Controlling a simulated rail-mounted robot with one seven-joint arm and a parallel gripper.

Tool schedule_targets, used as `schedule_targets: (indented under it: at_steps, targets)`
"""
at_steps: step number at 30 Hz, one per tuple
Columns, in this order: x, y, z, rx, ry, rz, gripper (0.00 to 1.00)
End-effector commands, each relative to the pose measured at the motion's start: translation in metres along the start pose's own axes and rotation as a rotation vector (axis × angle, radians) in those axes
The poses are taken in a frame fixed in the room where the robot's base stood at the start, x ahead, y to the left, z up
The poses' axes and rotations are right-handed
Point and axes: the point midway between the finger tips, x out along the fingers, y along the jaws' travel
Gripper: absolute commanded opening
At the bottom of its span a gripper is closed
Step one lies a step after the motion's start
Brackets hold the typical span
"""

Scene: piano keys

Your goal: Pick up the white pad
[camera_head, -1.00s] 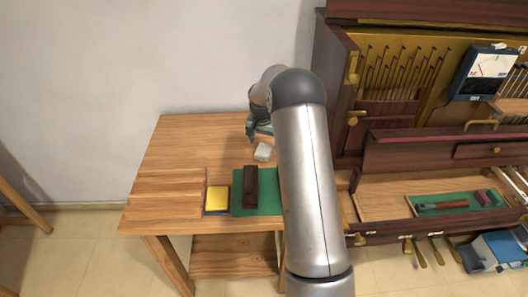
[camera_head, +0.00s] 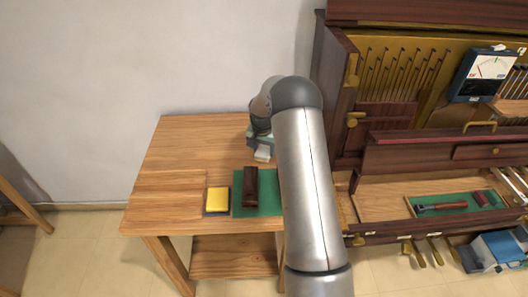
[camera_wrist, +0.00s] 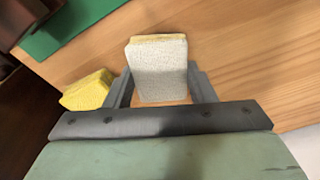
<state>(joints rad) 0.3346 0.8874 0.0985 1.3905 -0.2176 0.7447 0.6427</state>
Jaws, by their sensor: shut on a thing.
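The white pad (camera_wrist: 160,70) is a small pale block with a yellowish edge. In the wrist view it sits between the two grey fingers of my gripper (camera_wrist: 160,80), which is shut on it. In the head view the pad (camera_head: 262,154) shows just below my gripper (camera_head: 261,146), over the right part of the wooden table. Whether it touches the tabletop I cannot tell. My arm hides part of the table's right side.
On the wooden table (camera_head: 180,150) lie a yellow block (camera_head: 217,199) and a dark brown block (camera_head: 250,187) on a green mat (camera_head: 268,198). A yellow piece (camera_wrist: 88,90) shows left of my fingers. The opened piano (camera_head: 400,150) stands right. The table's back left is clear.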

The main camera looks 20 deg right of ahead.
Motion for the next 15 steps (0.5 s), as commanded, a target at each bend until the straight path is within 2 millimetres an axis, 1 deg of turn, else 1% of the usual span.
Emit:
schedule_targets:
  at_steps: [5, 8, 11, 14, 15]
  targets:
    - [-0.008, 0.000, -0.002, 0.001, 0.001, -0.001, 0.25]
    - [-0.019, -0.001, -0.004, 0.001, 0.003, -0.002, 0.25]
    - [-0.036, 0.001, -0.003, -0.001, 0.004, -0.002, 0.25]
    - [-0.059, 0.010, 0.010, 0.000, 0.005, -0.002, 0.25]
    - [-0.070, 0.014, 0.016, 0.001, 0.005, -0.002, 0.25]
